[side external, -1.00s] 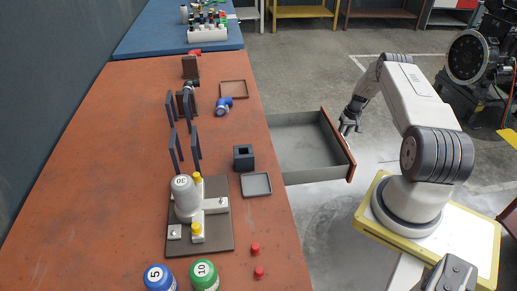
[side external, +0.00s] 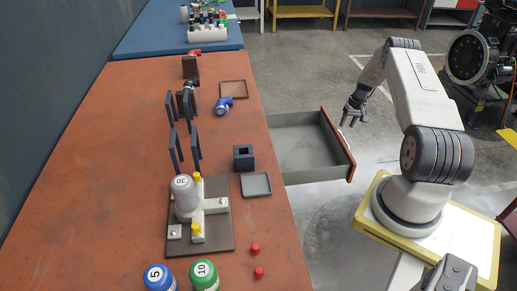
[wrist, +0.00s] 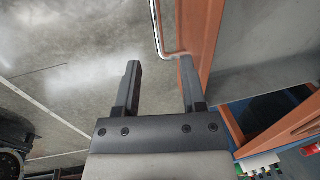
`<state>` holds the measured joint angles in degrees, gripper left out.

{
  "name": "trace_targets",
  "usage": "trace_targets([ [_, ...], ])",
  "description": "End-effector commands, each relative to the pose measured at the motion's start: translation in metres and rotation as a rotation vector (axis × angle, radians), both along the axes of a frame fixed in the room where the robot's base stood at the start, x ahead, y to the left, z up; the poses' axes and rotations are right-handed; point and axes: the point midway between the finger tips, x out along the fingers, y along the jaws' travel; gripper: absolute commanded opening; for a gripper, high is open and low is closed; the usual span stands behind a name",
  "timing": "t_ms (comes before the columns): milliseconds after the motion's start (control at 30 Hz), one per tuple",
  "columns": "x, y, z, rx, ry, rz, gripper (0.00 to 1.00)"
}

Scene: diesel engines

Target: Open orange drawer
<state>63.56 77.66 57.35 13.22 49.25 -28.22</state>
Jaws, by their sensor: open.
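The orange drawer (side external: 337,146) is pulled out from the right side of the orange table. Its grey inside (side external: 300,148) is empty. In the wrist view its orange front (wrist: 198,50) runs along the right finger, with a metal bar handle (wrist: 158,30) on its outer face. My gripper (side external: 353,118) is open and empty, above and just outside the drawer front. In the wrist view the handle's end lies just beyond the fingertips of my gripper (wrist: 160,65), and no part of it is between the fingers.
The orange table (side external: 110,140) holds a fixture plate (side external: 222,243) with a grey weight, dark upright brackets, small trays, blue and green weights (side external: 205,275) and red caps. A blue table (side external: 150,38) stands behind. The floor around the drawer is clear.

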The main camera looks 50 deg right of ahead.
Motion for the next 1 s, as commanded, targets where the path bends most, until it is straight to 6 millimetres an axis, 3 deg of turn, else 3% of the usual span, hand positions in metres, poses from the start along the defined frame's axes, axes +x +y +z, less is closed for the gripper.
trace_targets([
  [300,0.0,-0.001,0.045,-0.002,0.0,0.001,0.53],
  [500,0.0,-0.001,0.064,-0.002,0.0,0.001,0.53],
  [1000,0.0,0.0,0.072,0.0,0.0,0.0,0.53],
])
